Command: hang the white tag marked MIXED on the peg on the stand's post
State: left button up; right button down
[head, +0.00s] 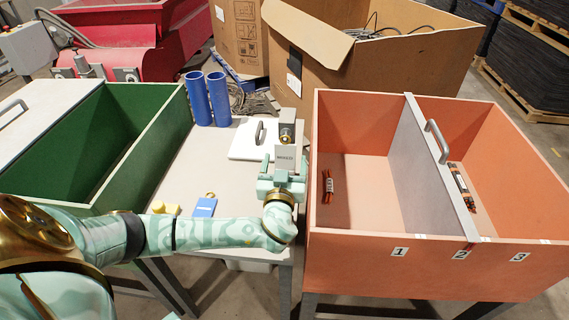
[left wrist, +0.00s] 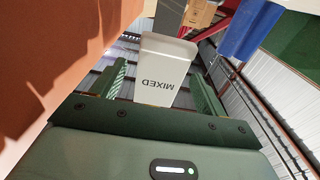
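The white tag marked MIXED (head: 286,159) is upright at the front of the stand, below a grey block on the post (head: 290,115). A small brass ring (head: 286,136) shows at the block's front, just above the tag; I cannot tell whether it encircles the peg. My left gripper (head: 284,168) is just in front of and below this. Its fingers stand apart on either side of the tag. In the left wrist view the tag (left wrist: 162,72) shows between the fingers (left wrist: 160,88), with gaps on both sides. My right gripper is out of view.
The stand is on a pale table (head: 170,180) with a white lidded panel (head: 255,140), a blue tag (head: 204,207), a yellow piece (head: 164,208) and blue cylinders (head: 208,98). An orange divided bin (head: 440,270) is close on the right, a green bin (head: 165,140) left.

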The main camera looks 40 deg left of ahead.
pick_arm(q)
jog(key=r+p+v, duration=0.1)
jog(key=p+v, duration=0.1)
jog(key=v, duration=1.4)
jog(key=shift+f+p, duration=0.4)
jog(key=shift+f, duration=0.05)
jog(key=shift+s+d, duration=0.15)
jog(key=shift+d, duration=0.05)
